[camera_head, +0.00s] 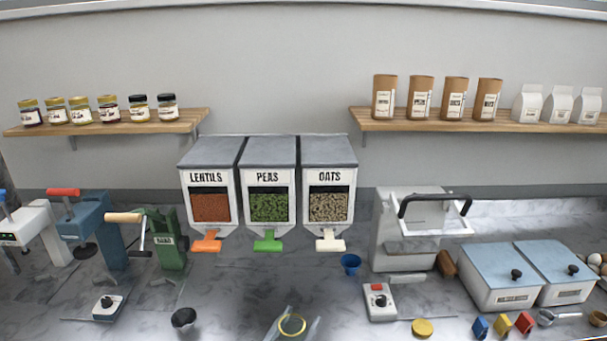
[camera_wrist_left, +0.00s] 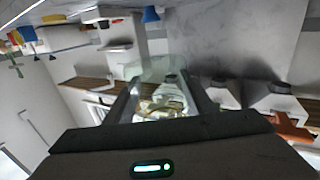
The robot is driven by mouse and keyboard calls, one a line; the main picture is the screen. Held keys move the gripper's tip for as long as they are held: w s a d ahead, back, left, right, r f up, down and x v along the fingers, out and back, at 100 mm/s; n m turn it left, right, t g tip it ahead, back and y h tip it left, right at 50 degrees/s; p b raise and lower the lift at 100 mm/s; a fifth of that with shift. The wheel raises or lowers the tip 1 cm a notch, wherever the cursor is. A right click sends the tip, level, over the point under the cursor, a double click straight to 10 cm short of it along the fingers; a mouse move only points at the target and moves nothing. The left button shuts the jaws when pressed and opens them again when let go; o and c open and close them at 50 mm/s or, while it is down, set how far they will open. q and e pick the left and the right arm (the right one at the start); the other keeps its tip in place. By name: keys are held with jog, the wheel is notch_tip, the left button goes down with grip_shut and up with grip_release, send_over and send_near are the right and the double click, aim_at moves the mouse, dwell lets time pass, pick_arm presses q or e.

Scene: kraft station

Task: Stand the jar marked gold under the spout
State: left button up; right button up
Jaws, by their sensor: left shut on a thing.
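A clear glass jar with a gold-yellow ring at its mouth (camera_head: 292,324) is at the bottom middle of the head view. My left gripper (camera_head: 297,331) is shut around it, one finger on each side. In the left wrist view the jar (camera_wrist_left: 166,104) shows between the two fingers; its label is not readable. The spouts are on three dispensers: orange under lentils (camera_head: 206,241), green under peas (camera_head: 268,241), white under oats (camera_head: 330,241). The jar is nearer to me than these spouts and apart from them. My right gripper is not in view.
A dark cup (camera_head: 184,318) stands left of the jar. A green press (camera_head: 166,240) stands left of the dispensers. Counter between jar and spouts is clear.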

pick_arm(q)
jog(key=s+a+f+n+t+y+b, duration=0.1)
jog(key=s+a+n+y+b, duration=0.3)
jog(key=s+a, duration=1.3)
jog(key=a+f+y+b, duration=0.1)
jog(key=a+y+b, duration=0.1)
jog(key=b, duration=0.4)
jog(key=shift+a+f+n+t+y, duration=0.2)
jog(key=shift+n+t+y, duration=0.1)
jog(key=shift+y, duration=0.5)
